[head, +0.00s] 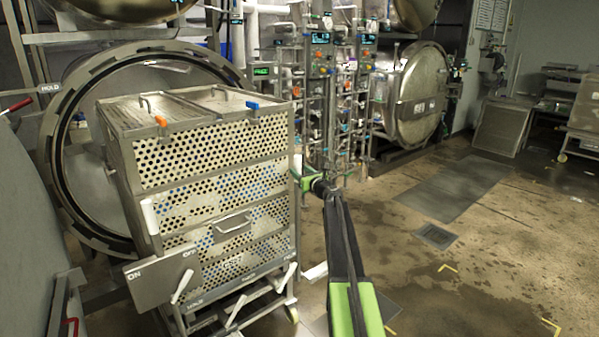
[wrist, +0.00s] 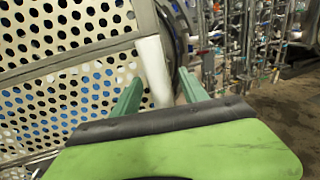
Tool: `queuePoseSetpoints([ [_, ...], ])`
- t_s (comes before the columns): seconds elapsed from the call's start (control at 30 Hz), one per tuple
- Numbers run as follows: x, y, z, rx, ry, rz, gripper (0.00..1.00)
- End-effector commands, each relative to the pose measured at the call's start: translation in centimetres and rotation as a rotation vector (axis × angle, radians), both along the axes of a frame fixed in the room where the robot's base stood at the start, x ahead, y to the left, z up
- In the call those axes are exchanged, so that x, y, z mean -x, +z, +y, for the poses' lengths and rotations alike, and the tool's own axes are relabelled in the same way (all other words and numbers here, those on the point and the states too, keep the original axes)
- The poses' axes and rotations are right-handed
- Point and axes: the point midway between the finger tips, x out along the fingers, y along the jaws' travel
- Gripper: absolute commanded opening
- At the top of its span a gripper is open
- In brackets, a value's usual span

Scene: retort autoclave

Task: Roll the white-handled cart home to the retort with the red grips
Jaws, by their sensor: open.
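The white-handled cart (head: 220,225) is a steel frame holding perforated cream crates, and it stands in front of me. One white handle (head: 149,216) is at its left corner. The other white handle (wrist: 154,70) is at its right corner. My gripper (wrist: 160,80) is open, with one green finger on each side of that right handle; whether either touches it I cannot tell. In the head view my gripper (head: 308,180) is at the cart's right edge. A round retort mouth (head: 57,185) is open behind the cart. Red grips (head: 18,104) show at the left, beside that retort.
A grey panel (head: 30,230) stands close on the left. Pipes and valves (head: 325,90) rise behind my arm. Another round retort door (head: 418,95) is further right. The wet floor (head: 480,240) at right is mostly clear, with a drain grate (head: 436,236).

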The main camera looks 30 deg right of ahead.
Motion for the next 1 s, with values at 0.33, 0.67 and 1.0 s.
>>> queuePoseSetpoints([
  [0.33,10.1,0.0,0.5,0.000,-0.003,0.000,0.51],
  [0.67,15.7,-0.1,0.6,0.000,-0.001,0.001,0.51],
  [1.0,16.0,-0.1,0.5,0.000,-0.001,0.001,0.51],
])
